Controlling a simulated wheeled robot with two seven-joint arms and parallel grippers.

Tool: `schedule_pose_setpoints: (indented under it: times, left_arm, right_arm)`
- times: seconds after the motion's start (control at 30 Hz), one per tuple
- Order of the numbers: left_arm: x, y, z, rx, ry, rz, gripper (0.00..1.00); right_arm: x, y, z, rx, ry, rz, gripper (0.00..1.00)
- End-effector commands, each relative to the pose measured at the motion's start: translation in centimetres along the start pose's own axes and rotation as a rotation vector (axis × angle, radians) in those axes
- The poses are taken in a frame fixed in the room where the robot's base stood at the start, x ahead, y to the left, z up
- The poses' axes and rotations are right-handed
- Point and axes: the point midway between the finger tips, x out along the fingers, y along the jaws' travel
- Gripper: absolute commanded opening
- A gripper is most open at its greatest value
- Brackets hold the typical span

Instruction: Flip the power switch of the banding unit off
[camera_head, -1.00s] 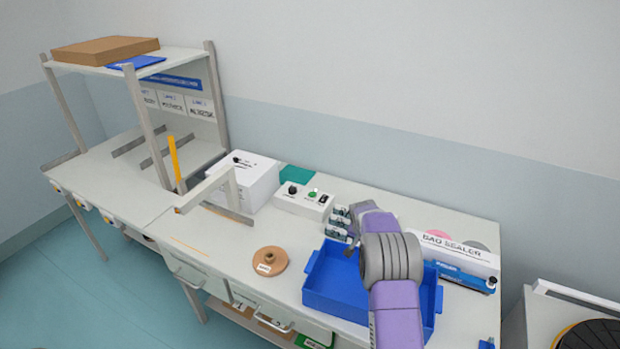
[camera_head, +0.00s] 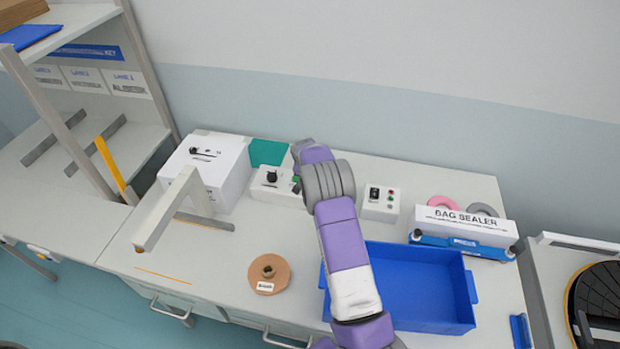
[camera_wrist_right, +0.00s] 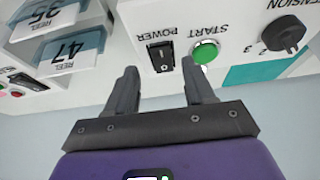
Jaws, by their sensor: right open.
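The banding unit (camera_head: 268,184) is a white box at the back of the bench in the head view. Its right part, with the power switch, is hidden there behind my right arm. In the right wrist view, which is upside down, its black POWER rocker switch (camera_wrist_right: 160,57) shows beside the green START button (camera_wrist_right: 205,52) and the black TENSION knob (camera_wrist_right: 287,36). My right gripper (camera_wrist_right: 160,72) is open and empty, its fingertips either side of the switch in the picture and apparently short of the panel. I cannot tell the rocker's position. My left gripper is not in view.
Reel number holders (camera_wrist_right: 60,45) stand beside the unit. Another control box (camera_head: 381,204) with a switch and buttons is to the right. A blue tray (camera_head: 468,300), a bag sealer (camera_head: 465,222), a brown reel (camera_head: 269,273) and a white bracket (camera_head: 165,212) are on the bench.

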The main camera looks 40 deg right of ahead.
Motion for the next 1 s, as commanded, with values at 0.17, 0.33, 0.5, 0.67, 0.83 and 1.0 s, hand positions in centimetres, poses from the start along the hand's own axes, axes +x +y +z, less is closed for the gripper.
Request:
schedule_pose_setpoints:
  times: [0.17,0.33,0.5,0.67,0.83,1.0]
  left_arm:
    - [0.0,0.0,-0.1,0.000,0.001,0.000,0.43]
    - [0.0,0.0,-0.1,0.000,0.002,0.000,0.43]
    - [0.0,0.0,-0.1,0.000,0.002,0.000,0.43]
    - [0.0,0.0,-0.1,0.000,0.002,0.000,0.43]
    - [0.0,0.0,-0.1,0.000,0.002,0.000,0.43]
    - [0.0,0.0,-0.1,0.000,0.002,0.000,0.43]
  right_arm:
    - [2.0,0.0,0.0,0.000,0.000,0.000,0.53]
    - [2.4,0.0,0.0,0.000,0.000,-0.001,0.53]
    - [2.4,0.0,0.0,-0.001,0.000,-0.001,0.53]
    - [2.4,0.0,0.0,-0.001,0.000,0.000,0.29]
    - [2.4,0.0,0.0,-0.001,0.000,0.000,0.03]
    - [2.4,0.0,-0.1,0.000,-0.007,0.000,0.00]
